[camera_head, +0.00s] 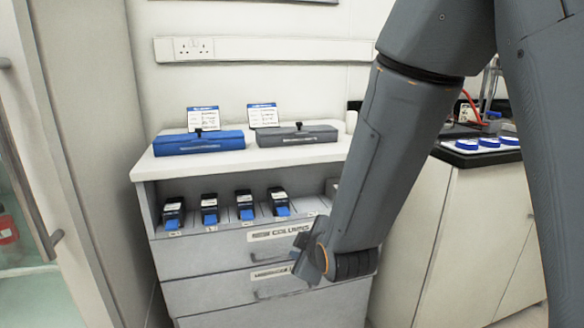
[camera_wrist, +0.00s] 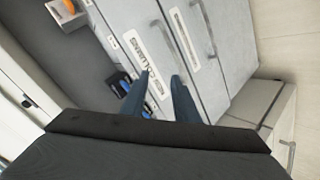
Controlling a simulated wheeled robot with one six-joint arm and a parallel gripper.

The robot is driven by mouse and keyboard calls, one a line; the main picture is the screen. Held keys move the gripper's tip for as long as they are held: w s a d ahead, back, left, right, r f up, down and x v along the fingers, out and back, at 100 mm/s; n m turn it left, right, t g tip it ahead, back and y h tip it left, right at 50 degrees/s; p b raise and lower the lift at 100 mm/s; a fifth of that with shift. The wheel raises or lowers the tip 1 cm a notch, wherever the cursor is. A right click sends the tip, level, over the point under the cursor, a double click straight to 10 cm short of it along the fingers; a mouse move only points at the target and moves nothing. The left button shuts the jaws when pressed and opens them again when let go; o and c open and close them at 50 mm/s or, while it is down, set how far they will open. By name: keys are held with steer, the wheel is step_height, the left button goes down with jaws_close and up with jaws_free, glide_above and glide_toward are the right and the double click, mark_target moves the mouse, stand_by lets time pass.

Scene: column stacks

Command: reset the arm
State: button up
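My arm hangs down across the right half of the head view, with its wrist low in front of the drawers of the white cabinet (camera_head: 240,262). In the wrist view my gripper (camera_wrist: 162,76) shows two dark blue fingers standing apart. Nothing is between them except the view of the drawer fronts beyond, so it is open and empty. The wrist view looks at the drawers at a tilt, with a "columns" label (camera_wrist: 142,62) near the fingertips.
A blue case (camera_head: 198,146) and a grey case (camera_head: 297,140) lie on the cabinet top. Several dark, blue-fronted devices (camera_head: 244,208) stand on the open shelf below. A counter (camera_head: 478,150) with blue-lidded items (camera_head: 489,142) is at right. A glass-fronted cabinet (camera_head: 22,215) stands at left.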

steer(key=s+d+r+m+g+h, duration=0.1)
steer(key=s+d+r+m+g, duration=0.2)
steer(key=s, duration=0.6)
steer(key=s+d+r+m+g+h, duration=0.15)
steer(key=s+m+g, duration=0.25)
steer(key=s, duration=0.4)
steer(key=s+d+r+m+g, duration=0.2)
steer(key=s+d+m+g, duration=0.15)
steer(key=s, duration=0.55)
steer(key=d+r+m+p, duration=0.3)
steer(key=d+r+p, duration=0.6)
steer(key=p, duration=1.1)
steer(key=shift+r+m+h, duration=0.35)
steer(key=shift+r, duration=0.75)
steer(key=shift+w, duration=0.1)
